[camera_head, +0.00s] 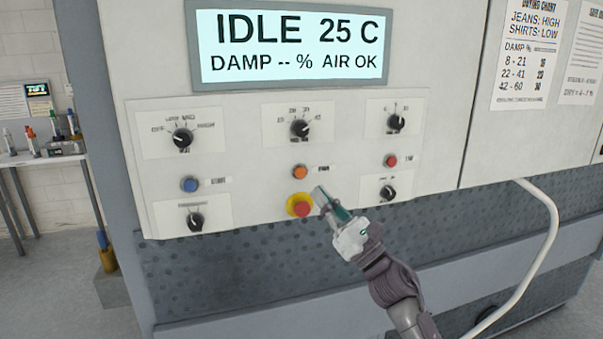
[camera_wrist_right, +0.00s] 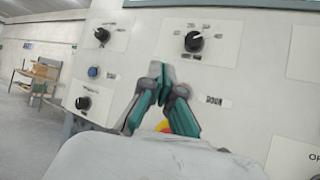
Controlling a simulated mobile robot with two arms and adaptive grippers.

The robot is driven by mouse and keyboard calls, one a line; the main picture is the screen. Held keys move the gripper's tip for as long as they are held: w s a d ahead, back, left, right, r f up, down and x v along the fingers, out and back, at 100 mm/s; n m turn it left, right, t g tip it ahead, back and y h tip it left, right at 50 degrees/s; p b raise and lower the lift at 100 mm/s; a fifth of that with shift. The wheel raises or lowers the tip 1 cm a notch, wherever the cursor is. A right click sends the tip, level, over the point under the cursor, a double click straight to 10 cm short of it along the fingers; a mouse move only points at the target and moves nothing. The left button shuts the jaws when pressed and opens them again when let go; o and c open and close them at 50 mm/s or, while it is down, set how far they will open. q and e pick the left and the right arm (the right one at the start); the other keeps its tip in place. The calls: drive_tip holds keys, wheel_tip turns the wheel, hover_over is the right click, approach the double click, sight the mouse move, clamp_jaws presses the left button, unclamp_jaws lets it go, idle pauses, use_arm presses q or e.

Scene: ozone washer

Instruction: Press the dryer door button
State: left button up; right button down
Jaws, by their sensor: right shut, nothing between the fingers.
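The orange door button (camera_head: 300,172) is on the dryer's light control panel, left of a small, blurred label and above a red button with a yellow ring (camera_head: 299,206). My right gripper (camera_head: 319,190) is shut and empty. In the head view its tips appear just below and right of the orange button; I cannot tell whether they touch the panel. In the right wrist view the closed fingertips (camera_wrist_right: 160,68) overlap the panel left of the label and largely hide the orange button. My left gripper is not in view.
A blue button (camera_head: 190,184) sits at the left and a red button (camera_head: 391,160) at the right. Several black knobs surround them. The display (camera_head: 292,47) above reads IDLE, 25 C, AIR OK. A white hose (camera_head: 548,235) curves at the right.

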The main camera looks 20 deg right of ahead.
sight(300, 173)
drive_tip(key=shift+w+a+b, duration=0.15)
drive_tip(key=shift+w+b, duration=1.75)
drive_tip(key=shift+w, duration=2.55)
drive_tip(key=shift+w+f+b, duration=0.1)
drive_tip(key=shift+w+b, duration=0.15)
drive_tip(key=shift+b, duration=0.35)
drive_tip(key=shift+w, duration=0.2)
drive_tip(key=shift+w+b, duration=0.45)
drive_tip(key=shift+b, duration=0.25)
drive_tip(key=shift+s, duration=0.9)
